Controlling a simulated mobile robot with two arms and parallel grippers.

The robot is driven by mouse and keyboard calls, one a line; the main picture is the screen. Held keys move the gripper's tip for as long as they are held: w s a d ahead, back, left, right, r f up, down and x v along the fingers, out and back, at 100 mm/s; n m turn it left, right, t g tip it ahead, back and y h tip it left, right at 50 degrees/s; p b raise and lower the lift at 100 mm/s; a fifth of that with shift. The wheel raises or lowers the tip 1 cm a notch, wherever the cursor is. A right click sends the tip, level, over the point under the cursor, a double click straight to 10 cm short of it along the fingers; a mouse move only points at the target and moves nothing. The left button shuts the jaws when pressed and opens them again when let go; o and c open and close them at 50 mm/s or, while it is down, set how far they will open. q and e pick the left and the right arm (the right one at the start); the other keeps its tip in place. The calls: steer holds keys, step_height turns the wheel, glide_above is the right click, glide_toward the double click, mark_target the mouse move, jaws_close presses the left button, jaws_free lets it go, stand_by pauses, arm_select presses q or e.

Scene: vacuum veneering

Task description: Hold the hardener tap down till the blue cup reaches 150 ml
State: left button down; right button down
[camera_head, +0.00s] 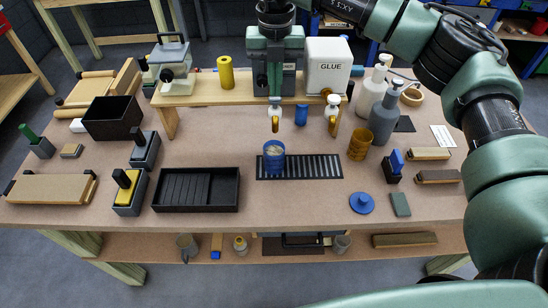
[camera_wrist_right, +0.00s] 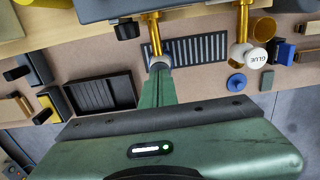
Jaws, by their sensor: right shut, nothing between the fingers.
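The blue cup (camera_head: 274,168) stands upright on the slotted black grate, below the hardener tap (camera_head: 275,124). Something pale shows inside the cup; its level against any mark is too small to read. The hardener tank is dark and mostly hidden behind my right gripper (camera_head: 275,94). That gripper points down from above, shut and empty. In the wrist view its closed fingertips (camera_wrist_right: 160,72) are at the pale top of the hardener tap (camera_wrist_right: 156,30); contact is hard to tell. My left gripper is not in view.
The white GLUE tank (camera_head: 328,66) stands right of the hardener, with its own tap (camera_head: 333,122). A black tray (camera_head: 196,190) lies left of the grate (camera_head: 325,166). The front table edge is mostly clear.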

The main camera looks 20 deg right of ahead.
step_height(320, 180, up, 6)
steer(key=p, duration=0.3)
steer(key=shift+r, duration=0.15)
stand_by(0.8)
